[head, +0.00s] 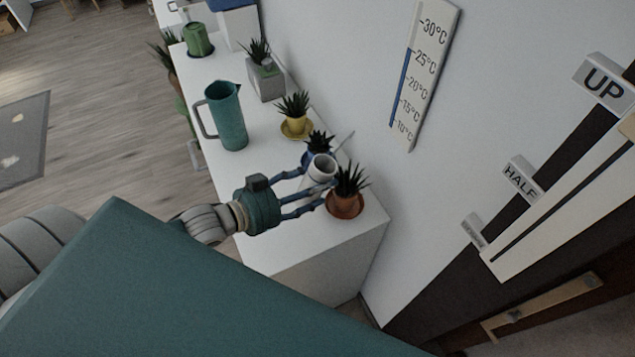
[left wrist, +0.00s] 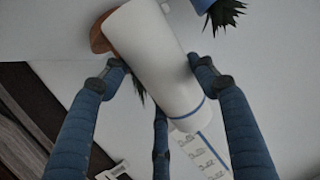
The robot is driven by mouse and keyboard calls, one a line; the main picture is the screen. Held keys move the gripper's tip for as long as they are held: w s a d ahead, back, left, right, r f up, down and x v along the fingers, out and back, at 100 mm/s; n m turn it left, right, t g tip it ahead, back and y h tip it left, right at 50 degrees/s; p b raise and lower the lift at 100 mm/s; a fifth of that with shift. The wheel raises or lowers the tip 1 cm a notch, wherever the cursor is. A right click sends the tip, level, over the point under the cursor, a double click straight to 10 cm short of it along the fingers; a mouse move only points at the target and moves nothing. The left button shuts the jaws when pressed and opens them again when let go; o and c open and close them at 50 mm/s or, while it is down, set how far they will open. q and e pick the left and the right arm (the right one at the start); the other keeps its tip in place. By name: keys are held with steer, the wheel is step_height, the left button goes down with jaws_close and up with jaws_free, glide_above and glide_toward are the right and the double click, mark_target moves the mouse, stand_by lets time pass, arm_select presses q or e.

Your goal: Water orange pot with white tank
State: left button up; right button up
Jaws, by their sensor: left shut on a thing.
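The white tank (head: 321,168) is a pale cylinder with a dark round opening at its top in the head view. My left gripper (head: 312,189) is shut around it above the white desk top. A thin pale rod or spout shows just behind the tank. The orange pot (head: 345,206) holds a spiky dark plant and stands on the desk close to the right of the tank. In the left wrist view the tank (left wrist: 157,55) lies between the blue fingers and hides most of the orange pot (left wrist: 98,38). My right gripper is out of view.
A blue pot (head: 313,157) stands close behind the tank. Farther back are a yellow pot (head: 296,129), a teal pitcher (head: 231,118), a grey planter (head: 268,84) and a green vessel (head: 198,40). The wall with a thermometer (head: 425,75) borders the desk (head: 262,164) on the right.

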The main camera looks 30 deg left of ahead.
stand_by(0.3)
arm_select(q)
steer(key=shift+p, duration=0.3)
steer(key=shift+f+p, duration=0.15)
steer(key=shift+p, duration=0.2)
stand_by(0.5)
steer(key=shift+f+y+p, duration=0.1)
steer(key=shift+y+p, duration=0.2)
steer(key=shift+p, duration=0.15)
steer(key=shift+f+g, duration=0.15)
steer(key=shift+g, duration=0.15)
